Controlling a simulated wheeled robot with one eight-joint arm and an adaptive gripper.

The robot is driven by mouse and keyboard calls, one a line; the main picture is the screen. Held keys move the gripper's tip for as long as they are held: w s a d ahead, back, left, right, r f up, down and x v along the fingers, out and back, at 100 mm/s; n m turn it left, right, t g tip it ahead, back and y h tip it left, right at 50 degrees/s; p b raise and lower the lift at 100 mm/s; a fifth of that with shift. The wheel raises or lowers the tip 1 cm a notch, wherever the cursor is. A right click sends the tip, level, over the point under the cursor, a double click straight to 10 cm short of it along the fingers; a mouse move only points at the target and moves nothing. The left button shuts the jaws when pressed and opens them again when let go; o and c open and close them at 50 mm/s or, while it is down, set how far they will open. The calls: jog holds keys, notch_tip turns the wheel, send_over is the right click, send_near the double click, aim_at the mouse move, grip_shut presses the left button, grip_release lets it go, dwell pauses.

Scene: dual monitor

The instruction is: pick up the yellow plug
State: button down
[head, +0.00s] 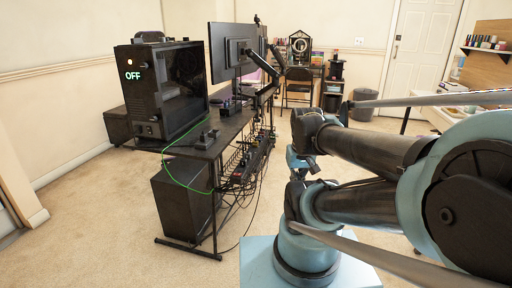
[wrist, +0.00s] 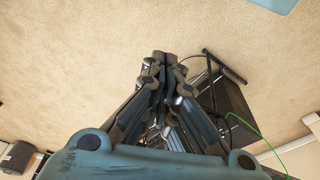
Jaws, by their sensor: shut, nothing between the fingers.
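My gripper (wrist: 166,62) is shut and empty in the wrist view, with its fingertips together over bare carpet. In the head view, a row of small dark and coloured plugs and cables (head: 245,162) hangs under the desk. The plugs there are too small for me to tell which one is the yellow plug. In the wrist view no yellow plug shows clearly, and my gripper's fingers hide part of the area behind them. My gripper is apart from the plugs.
The black desk (head: 228,122) carries a PC case (head: 160,88) marked OFF and a monitor (head: 230,52) on an arm. A green cable (head: 178,182) loops off its front edge. A black box (head: 182,205) stands underneath. Open carpet (head: 110,225) lies in front; a chair (head: 298,85) stands behind.

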jog(key=c, duration=2.2)
grip_release()
jog(key=o, duration=0.9)
jog(key=shift+s+r, duration=0.2)
jog(key=shift+r, duration=0.5)
jog(key=w+a+r+m+y, duration=0.15)
jog(key=w+r+m, duration=0.45)
jog(key=w, duration=0.7)
jog(key=w+a+r+m+y, duration=0.15)
jog(key=w+r+m, duration=0.4)
jog(key=w, duration=0.85)
jog(key=m+y, duration=0.1)
jog(key=m, duration=1)
send_over(255, 145)
jog(key=d, duration=0.2)
jog(key=shift+g, duration=0.3)
notch_tip(255, 145, down, 20)
jog(key=shift+d+r, duration=0.1)
jog(key=shift+d+x, duration=0.15)
jog(key=shift+x, duration=1.2)
jog(key=shift+d+x, duration=0.15)
jog(key=shift+x, duration=1.2)
